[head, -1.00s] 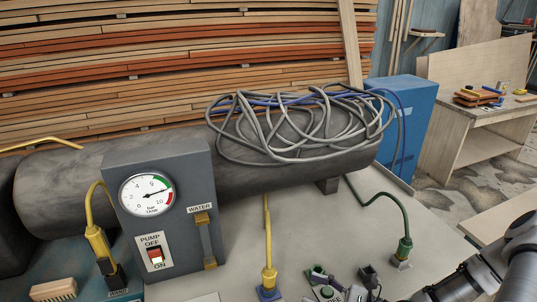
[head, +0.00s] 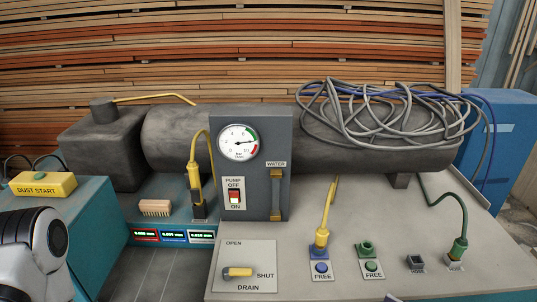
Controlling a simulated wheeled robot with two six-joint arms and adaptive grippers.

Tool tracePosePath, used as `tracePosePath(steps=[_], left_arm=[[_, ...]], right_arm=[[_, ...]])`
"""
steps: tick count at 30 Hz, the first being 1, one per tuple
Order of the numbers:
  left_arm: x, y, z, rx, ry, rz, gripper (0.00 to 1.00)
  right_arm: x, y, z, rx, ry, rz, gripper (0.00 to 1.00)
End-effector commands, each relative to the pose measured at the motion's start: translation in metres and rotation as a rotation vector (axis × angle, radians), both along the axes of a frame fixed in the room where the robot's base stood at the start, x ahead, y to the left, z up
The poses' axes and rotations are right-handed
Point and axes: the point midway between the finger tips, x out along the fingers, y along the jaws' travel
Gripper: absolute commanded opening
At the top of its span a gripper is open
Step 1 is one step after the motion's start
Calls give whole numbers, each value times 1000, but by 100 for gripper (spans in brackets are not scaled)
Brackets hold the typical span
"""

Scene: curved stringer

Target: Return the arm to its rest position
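Part of my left arm (head: 32,250), a pale grey link with a black ringed joint, shows at the lower left edge of the head view. Its gripper is out of view. My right arm's links and gripper do not show clearly.
A grey pump box (head: 266,150) with a gauge and red switch stands mid-view. A yellow drain lever (head: 237,272) is on the front panel. A brush (head: 155,207) lies left. A DUST START box (head: 43,185) is at far left. Coiled hoses (head: 385,115) lie on the tank.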

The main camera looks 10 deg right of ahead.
Motion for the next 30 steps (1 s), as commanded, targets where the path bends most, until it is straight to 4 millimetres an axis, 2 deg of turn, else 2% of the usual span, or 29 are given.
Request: tracePosePath(steps=[11,17,20,24,27,30], left_arm=[[1,0,-19,0,-1,0,0],[0,0,-34,0,0,0,0],[1,0,-45,0,0,0,0],[1,0,-60,0,0,0,0],[1,0,-67,0,0,0,0],[1,0,-70,0,-1,0,0]], right_arm=[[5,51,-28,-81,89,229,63],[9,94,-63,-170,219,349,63],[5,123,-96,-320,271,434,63],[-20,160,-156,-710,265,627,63],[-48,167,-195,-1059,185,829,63],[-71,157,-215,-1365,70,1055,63]])
